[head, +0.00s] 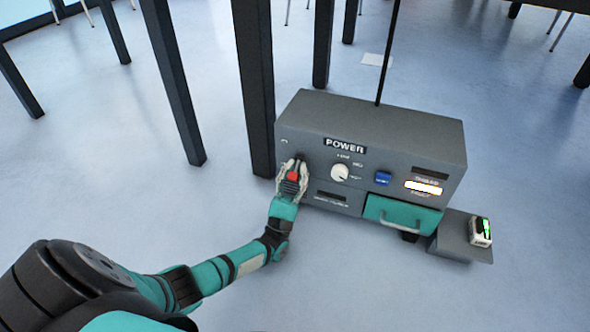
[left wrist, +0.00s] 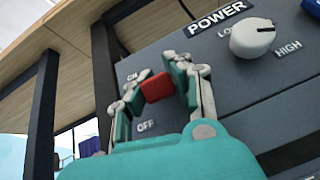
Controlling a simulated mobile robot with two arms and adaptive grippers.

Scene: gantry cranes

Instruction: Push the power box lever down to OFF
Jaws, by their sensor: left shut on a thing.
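The grey power box (head: 400,130) stands on the floor, with a POWER label on its front. Its red lever (head: 293,176) is at the left end of the front panel. My left gripper (head: 292,172) is at the lever, its fingers on either side of it. In the left wrist view the left gripper (left wrist: 167,85) is shut on the red lever knob (left wrist: 156,87). The ON mark shows above left of the knob and the OFF mark below it. The lever's shaft is hidden behind the knob and fingers. My right gripper is not in view.
A white dial (head: 340,172), a blue button (head: 383,178) and a teal drawer (head: 402,214) are on the box front. A small device (head: 480,232) sits on a grey plate at right. Dark posts (head: 255,90) stand behind and left. The floor in front is clear.

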